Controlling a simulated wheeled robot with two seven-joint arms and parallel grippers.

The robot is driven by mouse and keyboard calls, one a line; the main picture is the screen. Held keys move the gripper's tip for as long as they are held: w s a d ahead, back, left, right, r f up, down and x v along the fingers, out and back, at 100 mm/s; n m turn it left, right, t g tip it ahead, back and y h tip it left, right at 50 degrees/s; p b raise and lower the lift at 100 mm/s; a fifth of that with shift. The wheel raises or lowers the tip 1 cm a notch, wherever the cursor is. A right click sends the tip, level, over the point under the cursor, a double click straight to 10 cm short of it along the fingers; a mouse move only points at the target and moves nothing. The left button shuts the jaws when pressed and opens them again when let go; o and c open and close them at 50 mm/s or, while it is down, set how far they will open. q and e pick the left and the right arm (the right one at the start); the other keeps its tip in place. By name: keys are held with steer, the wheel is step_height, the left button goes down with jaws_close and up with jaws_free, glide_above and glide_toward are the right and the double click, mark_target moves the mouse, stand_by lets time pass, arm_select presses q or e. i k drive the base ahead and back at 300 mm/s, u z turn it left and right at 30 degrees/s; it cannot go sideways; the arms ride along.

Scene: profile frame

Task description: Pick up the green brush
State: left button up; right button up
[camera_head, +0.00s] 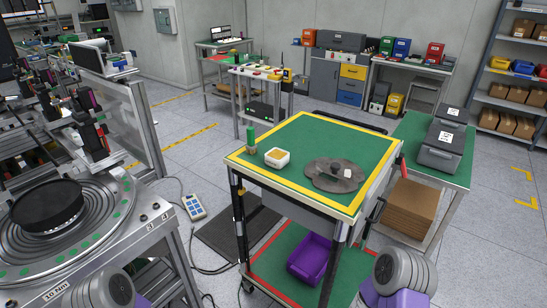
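The green brush (251,138) stands upright near the left corner of the cart's green top (310,135). Its upper part is green and its lower end looks tan. A small white tub (277,158) with yellowish contents stands just right of it, close by. Neither gripper shows in the head view. Only rounded grey and purple parts of my arms show at the bottom edge, left and right, well apart from the brush.
A dark grey flat piece (328,177) with a small white item lies on the cart's right half. A purple bin (309,258) is on the lower shelf. A round machine table (55,215) stands left. A side table (445,180) with grey boxes stands right.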

mark_target(251, 148)
steer(key=z, duration=0.15)
steer(key=k, duration=0.35)
steer(key=u, duration=0.95)
steer(key=i, duration=0.9)
steer(key=z, duration=0.85)
